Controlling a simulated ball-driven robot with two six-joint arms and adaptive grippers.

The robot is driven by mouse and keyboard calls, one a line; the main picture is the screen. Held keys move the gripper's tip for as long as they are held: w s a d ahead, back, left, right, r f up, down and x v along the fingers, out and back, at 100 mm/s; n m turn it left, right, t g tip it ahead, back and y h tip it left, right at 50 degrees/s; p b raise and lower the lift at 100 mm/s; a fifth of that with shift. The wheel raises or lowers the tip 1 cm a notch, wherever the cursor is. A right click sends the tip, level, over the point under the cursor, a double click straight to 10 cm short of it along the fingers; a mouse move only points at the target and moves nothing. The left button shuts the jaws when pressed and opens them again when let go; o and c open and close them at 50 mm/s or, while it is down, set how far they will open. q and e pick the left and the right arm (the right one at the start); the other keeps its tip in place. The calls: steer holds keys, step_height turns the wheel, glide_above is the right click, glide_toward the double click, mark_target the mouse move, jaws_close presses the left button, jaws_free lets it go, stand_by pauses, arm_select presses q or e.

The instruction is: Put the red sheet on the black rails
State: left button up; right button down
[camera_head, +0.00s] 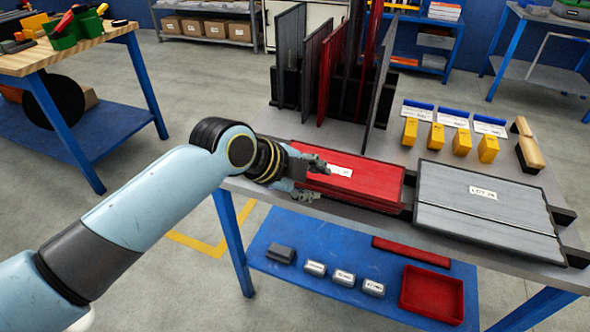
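A red sheet (375,186) with a white label lies flat on top of a low red stack at the table's front left. A black rail (362,213) shows along the front of this stack, and black rail pieces (574,258) show beside the grey panels at right. How far they run underneath is hidden. My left gripper (312,180) is at the stack's left end, with one finger over the top sheet near the label and the other lower, at the front left edge. The fingers are apart; contact cannot be told. My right gripper is not in view.
Labelled grey panels (487,205) lie to the right of the red stack. Upright grey and red panels stand in a black rack (345,90) behind. Yellow blocks (461,142) and a wooden-handled tool (528,146) sit at back right. A red bin (432,292) is on the lower shelf.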

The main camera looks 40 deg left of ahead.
arm_select(q)
steer(key=v, duration=0.8)
steer(key=s+a+f+n+g+y, duration=0.1)
steer(key=s+a+f+n, duration=0.15)
steer(key=f, duration=0.65)
steer(key=s+a+f+n+g+y, duration=0.15)
steer(key=s+f+n, duration=0.25)
steer(key=f, duration=0.4)
steer(key=s+a+f+n+g+y, duration=0.1)
steer(key=s+a+f+n, duration=0.2)
steer(key=f, duration=0.6)
steer(key=s+d+f+n+g, duration=0.1)
steer(key=s+f+n, duration=0.1)
steer(key=s+f, duration=0.5)
steer(key=s+f+n+g, duration=0.2)
steer(key=s+f, duration=0.2)
steer(key=s, duration=0.7)
steer(key=s+d+f+n+g, duration=0.1)
steer(key=s+f+n, duration=0.3)
steer(key=s, duration=0.5)
step_height(320, 180, down, 8)
steer(key=s+m+b, duration=0.1)
steer(key=b, duration=0.4)
steer(key=shift+a+r+b, duration=0.15)
steer(key=shift+r+b, duration=0.1)
steer(key=shift+b, duration=0.1)
steer(key=shift+s+m, duration=0.1)
steer(key=shift+m, duration=0.15)
